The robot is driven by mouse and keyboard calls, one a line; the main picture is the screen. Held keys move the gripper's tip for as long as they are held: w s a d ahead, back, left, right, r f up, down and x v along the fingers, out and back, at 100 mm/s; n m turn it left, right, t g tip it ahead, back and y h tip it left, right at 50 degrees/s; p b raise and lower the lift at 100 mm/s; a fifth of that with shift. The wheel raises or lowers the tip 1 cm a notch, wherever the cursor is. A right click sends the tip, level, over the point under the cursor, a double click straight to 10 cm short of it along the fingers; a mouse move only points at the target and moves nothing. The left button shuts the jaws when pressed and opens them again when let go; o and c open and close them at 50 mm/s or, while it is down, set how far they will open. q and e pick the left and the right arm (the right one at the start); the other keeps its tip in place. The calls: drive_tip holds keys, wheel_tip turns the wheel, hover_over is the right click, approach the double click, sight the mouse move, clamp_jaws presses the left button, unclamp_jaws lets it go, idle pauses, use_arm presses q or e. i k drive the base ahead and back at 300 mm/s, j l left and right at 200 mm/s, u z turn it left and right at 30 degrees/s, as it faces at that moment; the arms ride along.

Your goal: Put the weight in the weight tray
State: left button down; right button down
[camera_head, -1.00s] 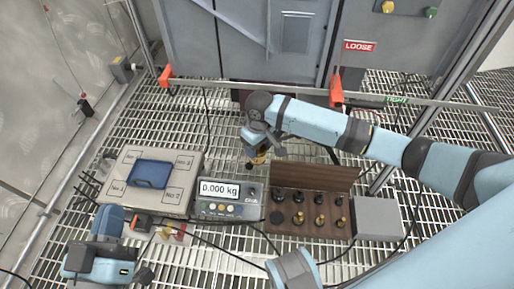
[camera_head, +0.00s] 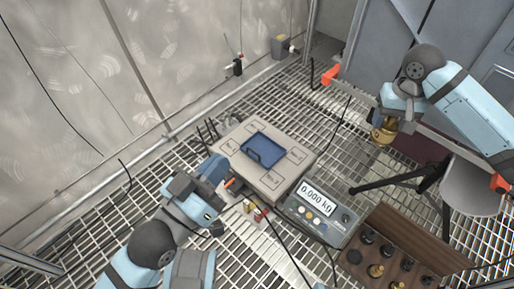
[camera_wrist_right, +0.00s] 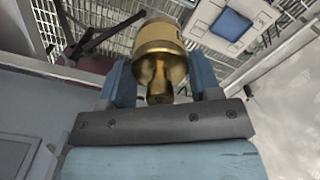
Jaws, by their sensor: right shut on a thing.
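A brass weight (camera_head: 383,132) hangs in my right gripper (camera_head: 396,118) at the upper right of the head view, above the floor grating. In the right wrist view the weight (camera_wrist_right: 160,55) sits between the two fingers, gripped by its narrow knob. The blue weight tray (camera_head: 263,149) lies on the pale scale platform, left of and apart from the held weight. It looks empty. The tray also shows at the top of the right wrist view (camera_wrist_right: 231,24). My left gripper (camera_head: 226,172) is beside the platform's near left edge; its finger gap is not clear.
The scale platform (camera_head: 240,169) has a display unit (camera_head: 318,212) reading 0.000 kg at its right. A wooden box (camera_head: 425,245) with several weights stands at the lower right. Cables cross the grating. A rail and grey cabinet stand behind my right gripper.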

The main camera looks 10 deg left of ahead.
sight(268, 154)
drive_tip(key=i+j+u, duration=0.3)
drive_tip(key=i+j, duration=0.3)
drive_tip(key=j, duration=0.15)
drive_tip(key=i+j+u, duration=0.3)
drive_tip(key=i+j, duration=0.3)
drive_tip(key=i, duration=0.1)
